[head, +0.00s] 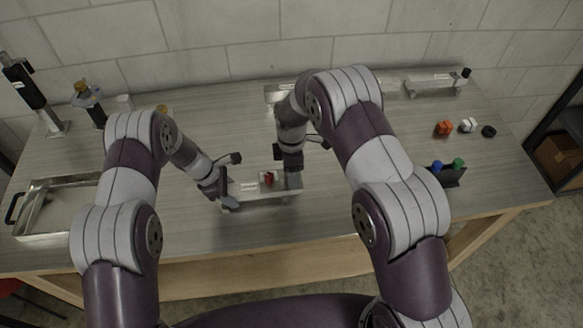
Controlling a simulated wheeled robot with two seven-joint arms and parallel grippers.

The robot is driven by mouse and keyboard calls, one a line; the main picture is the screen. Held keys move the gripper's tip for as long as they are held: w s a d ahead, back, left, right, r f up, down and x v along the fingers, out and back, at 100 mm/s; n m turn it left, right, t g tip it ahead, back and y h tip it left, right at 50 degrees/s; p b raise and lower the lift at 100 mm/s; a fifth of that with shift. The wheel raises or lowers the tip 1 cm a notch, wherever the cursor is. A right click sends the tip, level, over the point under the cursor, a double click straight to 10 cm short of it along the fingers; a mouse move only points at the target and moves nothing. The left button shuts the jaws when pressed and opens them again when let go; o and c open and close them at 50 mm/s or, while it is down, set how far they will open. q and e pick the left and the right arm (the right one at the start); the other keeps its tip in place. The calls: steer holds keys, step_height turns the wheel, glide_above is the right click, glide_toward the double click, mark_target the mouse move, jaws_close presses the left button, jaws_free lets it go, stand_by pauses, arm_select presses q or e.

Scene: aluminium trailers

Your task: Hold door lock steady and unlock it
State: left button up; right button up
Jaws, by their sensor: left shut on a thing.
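The door lock (255,200) is a light metal bracket with a white label and a small red part (268,177), near the front middle of the table. My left gripper (224,190) is shut on the left end of the door lock. My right gripper (291,163) points down at the lock's right end, just right of the red part. My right wrist hides its fingers in part, so I cannot tell its opening or whether it touches the lock.
The table (200,235) has a metal tray (60,232) at the left and a black stand (25,85) behind it. Another metal bracket (433,84) stands at the back right. An orange block (444,128) and a black holder with coloured knobs (449,177) are at the right.

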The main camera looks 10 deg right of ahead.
arm_select(q)
steer(key=shift+s+a+f, duration=0.1)
arm_select(e)
steer(key=shift+w, duration=0.1)
stand_by(0.3)
steer(key=o, duration=1)
steer(key=shift+r, duration=0.1)
arm_select(q)
steer(key=shift+w, duration=0.2)
arm_select(e)
step_height(320, 180, up, 12)
steer(key=shift+f, duration=0.1)
arm_select(q)
steer(key=o, duration=1.3)
